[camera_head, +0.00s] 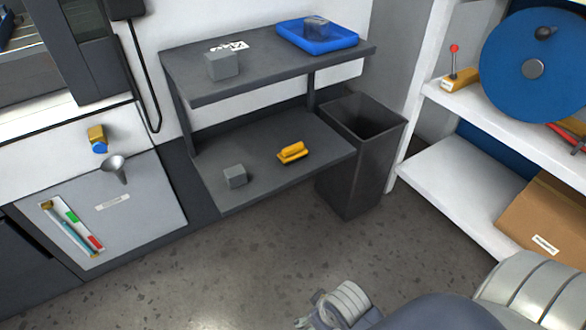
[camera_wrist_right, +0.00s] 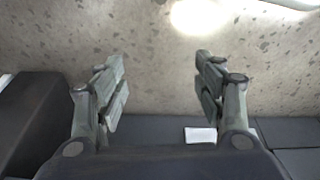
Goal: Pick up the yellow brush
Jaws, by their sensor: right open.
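The yellow brush (camera_head: 292,152) lies on the lower shelf (camera_head: 262,150) of the dark grey shelf unit in the head view. It is right of a small grey block on the same shelf. My right gripper (camera_wrist_right: 160,82) is open and empty in the right wrist view, with bare speckled floor beyond its fingers. In the head view, part of my right arm shows at the bottom, well apart from the brush, and the fingers are not clear there. The brush does not show in the wrist view. My left gripper is in neither view.
One grey block (camera_head: 235,176) sits on the lower shelf and another (camera_head: 222,65) on the upper shelf, near a blue tray (camera_head: 345,42). A dark bin (camera_head: 345,185) stands right of the unit. A white shelf (camera_head: 455,190) is at right. The floor in front is clear.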

